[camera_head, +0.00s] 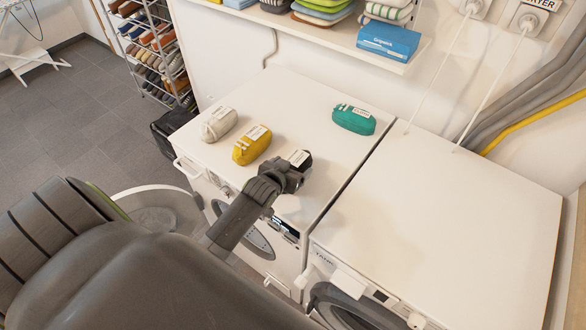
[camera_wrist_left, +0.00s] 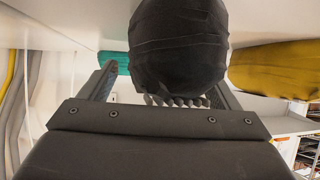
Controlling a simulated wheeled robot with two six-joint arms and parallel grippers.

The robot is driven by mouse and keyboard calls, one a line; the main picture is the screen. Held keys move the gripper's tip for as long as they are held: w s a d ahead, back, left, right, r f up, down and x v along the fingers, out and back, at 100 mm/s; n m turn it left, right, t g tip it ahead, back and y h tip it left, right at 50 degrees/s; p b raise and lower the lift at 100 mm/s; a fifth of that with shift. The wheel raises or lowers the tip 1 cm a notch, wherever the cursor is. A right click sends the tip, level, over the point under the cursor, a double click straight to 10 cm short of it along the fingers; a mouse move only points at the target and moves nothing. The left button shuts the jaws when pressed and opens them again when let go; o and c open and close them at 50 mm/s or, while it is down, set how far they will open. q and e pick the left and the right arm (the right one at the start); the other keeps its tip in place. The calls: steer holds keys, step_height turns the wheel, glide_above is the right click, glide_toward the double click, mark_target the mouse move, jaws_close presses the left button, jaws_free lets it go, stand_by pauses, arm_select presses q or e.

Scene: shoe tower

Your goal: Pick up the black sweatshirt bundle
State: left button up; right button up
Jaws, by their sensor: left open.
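The black sweatshirt bundle (camera_head: 306,162) lies on the white machine top (camera_head: 290,105), near its front edge, with a white label on it. It is partly hidden by my left gripper (camera_head: 284,177) in the head view. In the left wrist view the black bundle (camera_wrist_left: 178,45) fills the upper middle, its end towards the camera. My left gripper (camera_wrist_left: 160,85) is open there, one finger to each side, with the bundle between or just past the fingertips. I cannot tell whether the fingers touch it. My right gripper is not in view.
A yellow bundle (camera_head: 252,146), a grey-white bundle (camera_head: 218,124) and a green bundle (camera_head: 353,119) lie on the same top. A second machine (camera_head: 440,220) to the right has a clear top. A shelf (camera_head: 380,55) with folded cloth and a blue box (camera_head: 388,40) hangs behind.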

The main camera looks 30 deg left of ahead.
arm_select(q)
steer(key=c, duration=1.1)
